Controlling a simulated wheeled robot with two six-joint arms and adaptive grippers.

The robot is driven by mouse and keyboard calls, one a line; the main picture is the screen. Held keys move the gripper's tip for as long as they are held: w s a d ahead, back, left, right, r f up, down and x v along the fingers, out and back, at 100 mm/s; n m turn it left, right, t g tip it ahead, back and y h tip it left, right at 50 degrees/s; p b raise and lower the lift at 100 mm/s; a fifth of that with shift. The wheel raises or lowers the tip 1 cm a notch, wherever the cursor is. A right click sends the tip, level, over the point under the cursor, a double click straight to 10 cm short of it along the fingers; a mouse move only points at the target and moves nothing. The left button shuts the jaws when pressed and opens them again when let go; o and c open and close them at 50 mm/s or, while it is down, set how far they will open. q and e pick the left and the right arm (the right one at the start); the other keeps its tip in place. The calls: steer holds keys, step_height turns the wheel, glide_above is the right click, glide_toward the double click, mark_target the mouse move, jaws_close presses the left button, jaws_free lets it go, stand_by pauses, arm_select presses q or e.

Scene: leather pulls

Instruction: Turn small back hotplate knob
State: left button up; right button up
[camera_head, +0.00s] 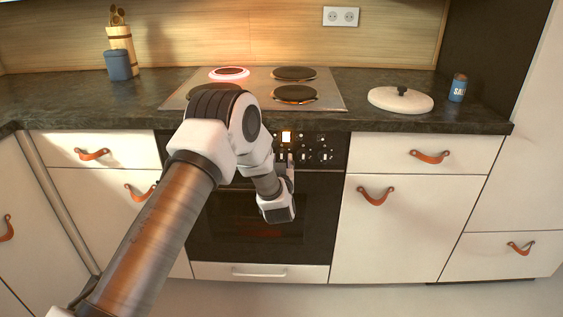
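My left arm covers the panel's left part and any knobs there. My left gripper (289,161) is at the panel, close to the knobs left of the visible ones. It is small and partly hidden by my wrist, so I cannot tell whether it touches a knob or how far its fingers are apart. The small back-left hotplate (229,73) has a glowing red ring. My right gripper is not in view.
The back-right hotplate (294,73) and front-right hotplate (294,94) are dark. A white lid (400,100) and a blue salt jar (458,88) stand right of the cooktop. A blue canister (118,65) stands at left. Drawers with leather pulls (430,157) flank the oven (318,215).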

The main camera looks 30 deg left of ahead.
arm_select(q)
steer(key=v, duration=1.2)
